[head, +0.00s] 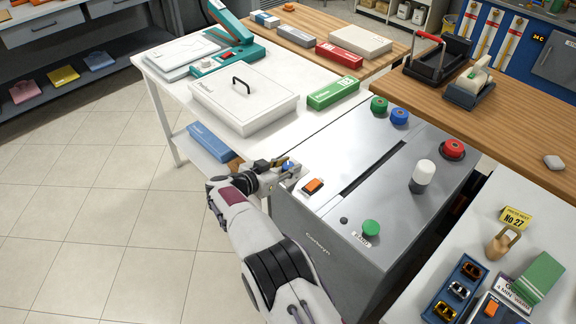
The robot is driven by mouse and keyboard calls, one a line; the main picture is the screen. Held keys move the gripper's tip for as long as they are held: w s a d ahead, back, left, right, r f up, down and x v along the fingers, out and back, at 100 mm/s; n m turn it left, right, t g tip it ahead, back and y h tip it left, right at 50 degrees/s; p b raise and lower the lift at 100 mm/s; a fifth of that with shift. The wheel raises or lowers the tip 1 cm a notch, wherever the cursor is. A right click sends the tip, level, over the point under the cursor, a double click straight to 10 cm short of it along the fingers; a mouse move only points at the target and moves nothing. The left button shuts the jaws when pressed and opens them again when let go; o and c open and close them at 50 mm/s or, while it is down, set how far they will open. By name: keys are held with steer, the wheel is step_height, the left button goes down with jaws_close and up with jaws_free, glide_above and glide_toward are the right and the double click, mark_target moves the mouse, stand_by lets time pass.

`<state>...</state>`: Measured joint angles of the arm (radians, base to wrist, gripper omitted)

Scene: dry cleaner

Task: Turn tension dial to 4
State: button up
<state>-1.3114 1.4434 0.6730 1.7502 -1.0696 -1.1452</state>
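A grey machine (322,258) with a long dark slot in its top stands in the middle of the head view. No dial on it can be read as the tension dial, and no number scale is legible. Its top carries a green knob (379,104), a blue knob (399,116), a red round knob (452,149), a white-capped post (423,173) and a green button (371,228) with a small label. My gripper (284,166) is at the machine's left corner, near an orange rocker switch (313,186). The gripper's fingers are small and partly hidden; whatever lies behind them is covered.
A white table (271,133) at the left holds a white lidded box (242,98), a green box (333,93) and a teal press (231,38). A wooden counter (532,128) is behind at right. A white counter (470,237) with small items is at right. The floor at left is clear.

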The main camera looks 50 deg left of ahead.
steer(key=o, duration=0.4)
steer(key=shift+w+r, duration=0.1)
steer(key=shift+w, duration=0.05)
steer(key=shift+s, duration=0.2)
steer(key=shift+v, duration=5.9)
steer(key=shift+w, duration=0.1)
